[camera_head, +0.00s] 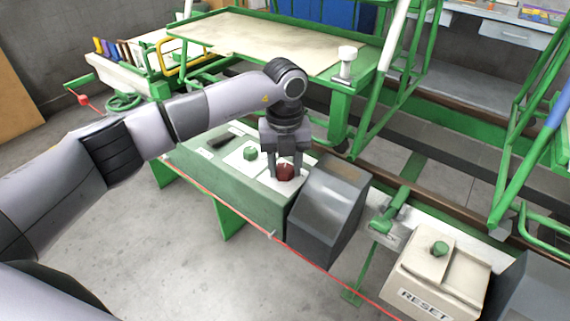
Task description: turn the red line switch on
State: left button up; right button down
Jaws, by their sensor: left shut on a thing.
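The red line switch (286,172) is a dark red knob on a pale plate on the green control bench (236,186). My left gripper (285,174) points down over it, its fingers on either side of the knob, and is shut on it. The fingers hide part of the knob, and I cannot tell which way it is turned. My right gripper is not in view.
A green knob (250,153) sits left of the switch on the same bench. A grey sloped box (329,208) stands close on the right. A beige RESET box (437,278) is farther right. A red cable (235,208) runs along the bench's front.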

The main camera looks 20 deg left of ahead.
pick_arm(q)
jog(key=m, duration=0.3)
jog(key=shift+m+b, duration=0.35)
jog(key=shift+m, duration=0.05)
jog(key=m, duration=0.3)
jog(key=shift+a+m+b, duration=0.1)
jog(key=shift+m+b, duration=0.2)
jog(key=shift+b, duration=0.05)
jog(key=m, duration=0.2)
jog(key=shift+m+b, duration=0.3)
jog(key=shift+m, duration=0.1)
jog(key=m, duration=0.4)
jog(key=shift+a+m+b, duration=0.1)
jog(key=shift+m+b, duration=0.2)
jog(key=shift+b, duration=0.05)
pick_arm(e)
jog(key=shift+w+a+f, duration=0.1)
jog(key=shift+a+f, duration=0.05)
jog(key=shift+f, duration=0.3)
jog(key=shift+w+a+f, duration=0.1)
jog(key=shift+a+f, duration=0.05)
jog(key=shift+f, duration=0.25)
pick_arm(q)
jog(key=shift+r, duration=0.1)
jog(key=o, duration=1.1)
jog(key=shift+c, duration=0.2)
